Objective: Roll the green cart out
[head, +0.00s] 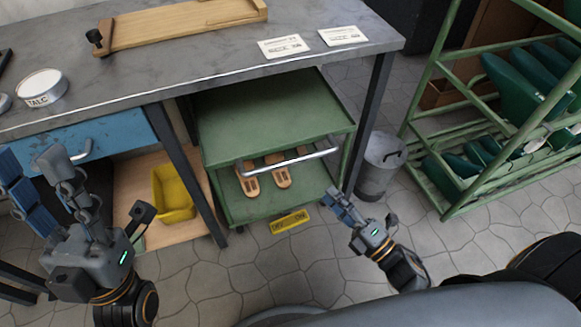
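The green cart (222,135) stands under the grey workbench, between the bench legs, with its front end showing. It has a flat top shelf and a lower shelf (240,213). A pale metal bar handle (318,154) runs across its front. My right gripper (344,216) is in front of the cart's lower right corner, below the handle and apart from it. Its fingers look spread and empty. My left gripper (62,190) is at the left, in front of the blue drawer, with fingers spread and empty. The back of the cart is hidden under the bench.
Sandal-shaped pieces (282,178) lie on the lower shelf. A yellow bin (173,194) sits left of the cart. A grey waste bin (380,164) and a green rack (451,204) stand to the right. A yellow floor label (289,222) lies before the cart.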

